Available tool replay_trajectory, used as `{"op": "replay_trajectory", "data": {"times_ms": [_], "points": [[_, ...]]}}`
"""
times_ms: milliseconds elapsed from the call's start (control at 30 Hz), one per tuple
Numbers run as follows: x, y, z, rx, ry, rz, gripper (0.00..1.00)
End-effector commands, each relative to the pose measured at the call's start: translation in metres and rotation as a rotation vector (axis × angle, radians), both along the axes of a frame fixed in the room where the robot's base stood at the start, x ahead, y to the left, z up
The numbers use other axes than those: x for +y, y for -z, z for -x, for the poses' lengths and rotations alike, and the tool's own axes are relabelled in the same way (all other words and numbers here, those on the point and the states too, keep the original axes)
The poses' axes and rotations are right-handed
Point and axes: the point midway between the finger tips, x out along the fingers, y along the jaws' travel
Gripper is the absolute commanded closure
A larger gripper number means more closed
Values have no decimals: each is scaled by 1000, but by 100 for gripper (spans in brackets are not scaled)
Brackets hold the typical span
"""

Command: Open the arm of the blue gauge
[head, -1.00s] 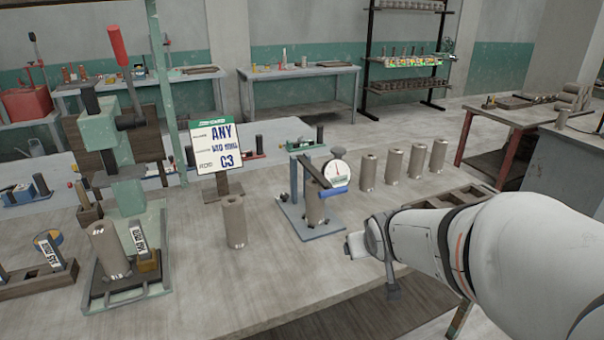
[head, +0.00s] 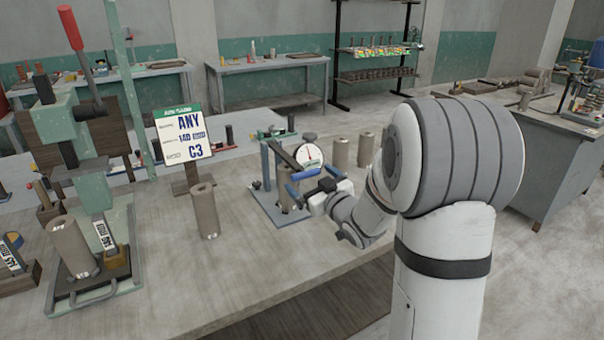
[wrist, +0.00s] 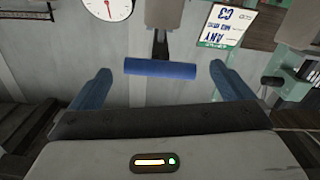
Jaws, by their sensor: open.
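The blue gauge (head: 270,212) stands on the table with a blue base and frame, a white dial and a dark arm. The dial also shows in the wrist view (wrist: 107,6). A blue handle (wrist: 160,69) ends the arm. A clay cylinder stands in the gauge below the arm, partly hidden. My gripper (head: 299,183) is open at the gauge's right front. In the wrist view, the handle lies crosswise between my two blue fingertips, with gaps at both ends. I cannot tell whether it is at fingertip depth. My fingers partly hide the handle in the head view.
A clay cylinder (head: 203,210) and a sign (head: 180,135) stand left of the gauge. More cylinders (head: 341,153) stand behind and right of it. A green press (head: 85,130) is at the left. The table front is clear.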

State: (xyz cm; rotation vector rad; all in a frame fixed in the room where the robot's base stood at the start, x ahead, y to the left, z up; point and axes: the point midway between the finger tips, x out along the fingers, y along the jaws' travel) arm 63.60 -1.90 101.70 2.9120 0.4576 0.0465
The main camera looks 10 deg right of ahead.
Motion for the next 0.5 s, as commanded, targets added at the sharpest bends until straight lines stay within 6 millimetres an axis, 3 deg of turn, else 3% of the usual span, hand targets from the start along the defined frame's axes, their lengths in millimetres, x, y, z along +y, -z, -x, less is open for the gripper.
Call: {"op": "replay_trajectory", "data": {"times_ms": [200,500], "points": [[11,0,-31,1,-2,0,0],[14,0,-42,0,0,1,0]]}}
